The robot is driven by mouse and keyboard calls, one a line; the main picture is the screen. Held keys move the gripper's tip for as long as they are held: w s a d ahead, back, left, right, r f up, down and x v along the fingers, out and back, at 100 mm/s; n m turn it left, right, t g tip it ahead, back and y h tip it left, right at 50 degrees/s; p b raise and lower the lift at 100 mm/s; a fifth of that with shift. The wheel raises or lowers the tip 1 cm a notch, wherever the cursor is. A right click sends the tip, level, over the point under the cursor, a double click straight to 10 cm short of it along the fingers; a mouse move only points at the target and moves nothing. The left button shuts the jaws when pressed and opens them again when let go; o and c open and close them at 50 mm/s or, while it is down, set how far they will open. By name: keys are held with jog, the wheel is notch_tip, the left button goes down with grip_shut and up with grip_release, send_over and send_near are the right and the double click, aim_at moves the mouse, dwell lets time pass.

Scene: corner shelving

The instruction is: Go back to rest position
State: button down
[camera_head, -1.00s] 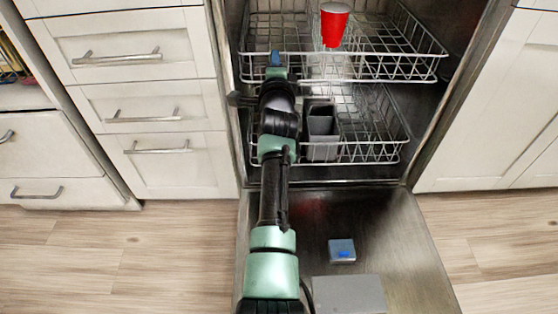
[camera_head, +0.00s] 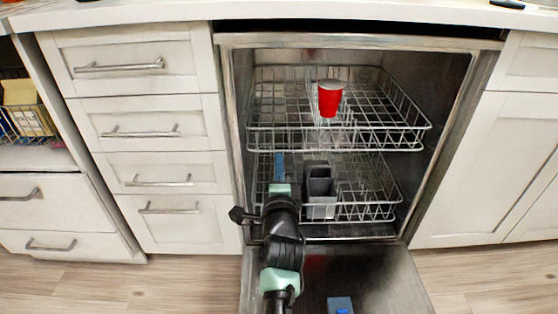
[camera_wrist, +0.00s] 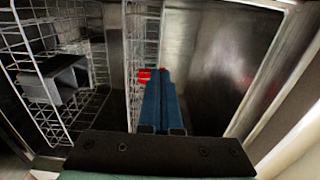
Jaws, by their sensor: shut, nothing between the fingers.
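My gripper (camera_head: 279,166) is shut and empty. Its blue fingers lie together, and it shows in front of the open dishwasher, just below the front rim of the upper rack (camera_head: 340,148). In the wrist view the fingers (camera_wrist: 156,98) point away from the camera. A red cup (camera_head: 330,99) sits upright in the upper rack, apart from my gripper. Part of it shows red beyond the fingertips in the wrist view (camera_wrist: 144,76).
The lower rack (camera_head: 375,205) holds a grey utensil basket (camera_head: 320,190). The open dishwasher door (camera_head: 375,280) lies below my arm. Drawers (camera_head: 150,130) stand to the left, cabinets (camera_head: 475,170) to the right. A countertop (camera_head: 350,12) runs above.

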jog(key=s+r+n+t+p, duration=0.2)
jog(key=s+r+n, duration=0.1)
jog(key=r, duration=0.8)
jog(key=s+r+n+t+p, duration=0.1)
jog(key=s+r+n+p, duration=0.15)
jog(key=r, duration=0.85)
jog(key=s+r+n+t+p, duration=0.2)
jog(key=s+r+n, duration=0.15)
jog(key=r, duration=0.75)
jog(key=s+r+n+t+p, duration=0.25)
jog(key=s+r+n, duration=0.25)
jog(key=s+r, duration=0.6)
jog(key=s+r+n+t+p, duration=0.2)
jog(key=s+r+n+p, duration=0.15)
jog(key=s+r, duration=0.8)
jog(key=w+a+r+p, duration=0.1)
jog(key=w+r+p, duration=0.2)
jog(key=r+p, duration=3.3)
notch_tip(320, 180, up, 3)
jog(key=shift+w+r+p, duration=0.1)
jog(key=shift+w+p, duration=0.05)
jog(key=shift+p, duration=0.15)
jog(key=shift+n, duration=0.25)
